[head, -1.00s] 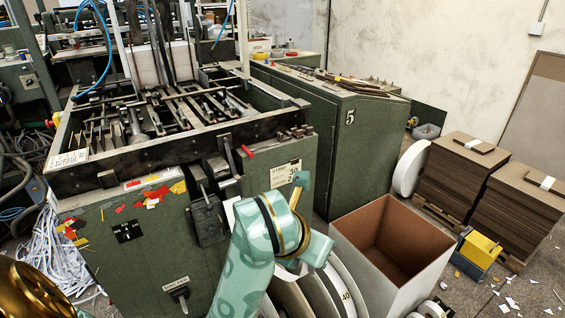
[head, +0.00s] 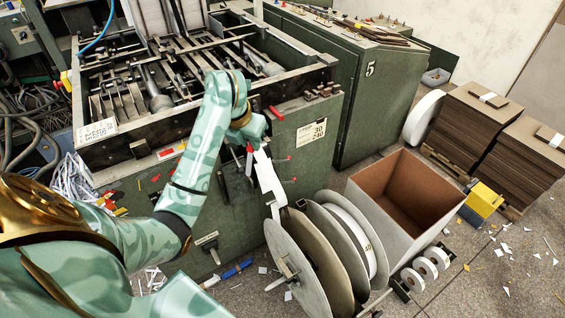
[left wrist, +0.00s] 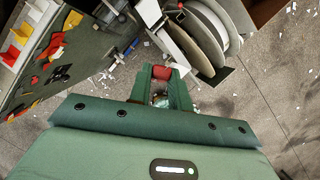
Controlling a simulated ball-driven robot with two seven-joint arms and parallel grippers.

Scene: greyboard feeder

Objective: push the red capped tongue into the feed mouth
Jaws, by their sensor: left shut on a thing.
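My left gripper (head: 249,138) is at the green feeder's (head: 150,205) front face, beside a white strip (head: 268,176) that slants down toward the reels. In the left wrist view its two green fingers (left wrist: 161,78) are shut on a small red block (left wrist: 161,72), which looks like the red cap of the tongue. A red tip (head: 249,148) also shows just below the hand in the head view. The rest of the tongue is hidden or too small to tell. I cannot make out the feed mouth clearly. My right gripper is not in view.
Large reels (head: 300,262) stand close below the hand. A red-ended lever (head: 275,112) sticks out nearby. An open grey bin (head: 425,232) stands right of the reels, with stacked brown board (head: 470,125) and a yellow box (head: 485,199) beyond. Paper scraps litter the floor.

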